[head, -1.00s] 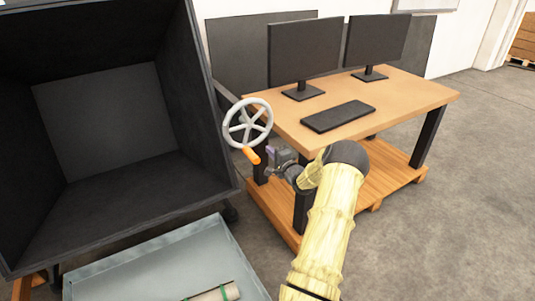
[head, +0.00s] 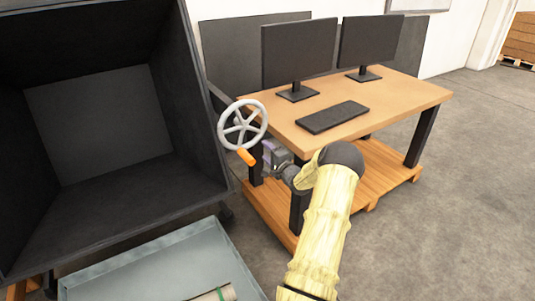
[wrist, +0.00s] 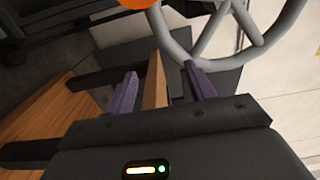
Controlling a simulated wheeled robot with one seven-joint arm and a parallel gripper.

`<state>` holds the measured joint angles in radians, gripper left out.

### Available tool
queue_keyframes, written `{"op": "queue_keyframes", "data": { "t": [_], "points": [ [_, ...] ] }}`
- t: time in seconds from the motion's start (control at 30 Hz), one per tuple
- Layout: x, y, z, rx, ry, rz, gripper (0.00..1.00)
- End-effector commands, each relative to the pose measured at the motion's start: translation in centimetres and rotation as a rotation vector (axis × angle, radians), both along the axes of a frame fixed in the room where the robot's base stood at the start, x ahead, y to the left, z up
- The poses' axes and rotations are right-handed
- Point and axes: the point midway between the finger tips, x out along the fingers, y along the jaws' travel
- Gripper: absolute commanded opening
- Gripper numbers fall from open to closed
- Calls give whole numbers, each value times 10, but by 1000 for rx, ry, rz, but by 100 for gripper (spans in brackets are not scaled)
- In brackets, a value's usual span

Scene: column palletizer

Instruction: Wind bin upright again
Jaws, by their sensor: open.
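The large dark bin (head: 95,215) stands at the left in the head view, tipped so its open mouth faces me. Its visible inside is empty. A grey spoked handwheel (head: 225,140) stands at its right side, with an orange handle (head: 246,157) at the lower rim. My gripper (head: 270,155) is open, just right of the orange handle and below the wheel. In the wrist view the purple fingers of my gripper (wrist: 160,78) are apart with nothing between them. The wheel rim (wrist: 165,40) passes beyond the fingertips, and the orange handle (wrist: 135,3) is at the top edge.
A wooden desk (head: 400,95) with two monitors and a keyboard (head: 332,117) stands close behind and right of my gripper. A grey tray (head: 150,262) with a rolled item (head: 215,294) lies below the bin. The floor at right is clear.

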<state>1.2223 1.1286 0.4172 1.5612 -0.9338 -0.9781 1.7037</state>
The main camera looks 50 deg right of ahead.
Motion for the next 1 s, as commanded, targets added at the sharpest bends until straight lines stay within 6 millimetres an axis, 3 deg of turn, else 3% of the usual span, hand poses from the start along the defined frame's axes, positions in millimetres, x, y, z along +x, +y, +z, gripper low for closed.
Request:
{"op": "queue_keyframes", "data": {
  "t": [0.37,1.0],
  "points": [
    [-3,0,1,0,1,-1,55],
    [-62,14,2,0,1,-1,55]
  ]
}}
